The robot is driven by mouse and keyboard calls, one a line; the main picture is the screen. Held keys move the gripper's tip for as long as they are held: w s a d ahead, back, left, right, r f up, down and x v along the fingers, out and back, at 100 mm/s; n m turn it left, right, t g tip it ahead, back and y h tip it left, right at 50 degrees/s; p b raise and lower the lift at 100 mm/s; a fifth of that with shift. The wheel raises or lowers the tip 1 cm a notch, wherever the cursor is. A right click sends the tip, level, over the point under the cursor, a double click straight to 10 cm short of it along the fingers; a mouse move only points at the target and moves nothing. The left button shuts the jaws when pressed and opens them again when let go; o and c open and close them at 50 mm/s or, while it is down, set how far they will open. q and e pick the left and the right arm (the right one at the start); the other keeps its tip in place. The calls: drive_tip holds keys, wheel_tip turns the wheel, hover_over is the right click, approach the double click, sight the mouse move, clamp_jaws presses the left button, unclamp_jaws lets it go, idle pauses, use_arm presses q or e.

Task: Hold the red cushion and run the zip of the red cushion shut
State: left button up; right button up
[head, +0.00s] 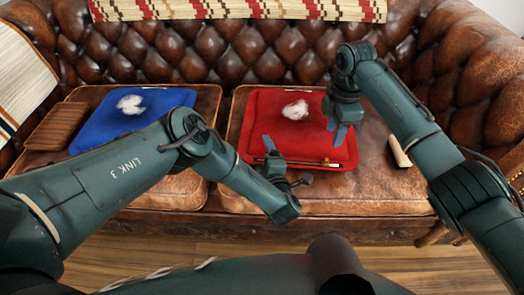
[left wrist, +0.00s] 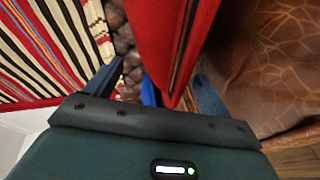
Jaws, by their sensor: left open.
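The red cushion (head: 262,122) lies on the right part of the brown leather sofa, with white stuffing (head: 295,109) on top. Its zip (head: 312,161) runs as a dark line with gold edging along the front edge. How far it is closed is too small to tell. My left gripper (head: 280,163) is open at the cushion's front left. In the left wrist view the red cushion (left wrist: 170,35) reaches between the spread fingers, with a dark zip strip (left wrist: 186,45) along it; contact is unclear. My right gripper (head: 337,134) points down over the cushion's right part, its finger gap unclear.
A blue cushion (head: 90,125) with white stuffing (head: 130,104) lies on the left seat, beside a brown ribbed item (head: 55,127). A pale rolled object (head: 399,152) lies right of the red cushion. A striped throw (head: 240,9) covers the sofa back.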

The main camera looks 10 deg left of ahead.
use_arm(q)
drive_tip(key=shift+x, duration=1.45)
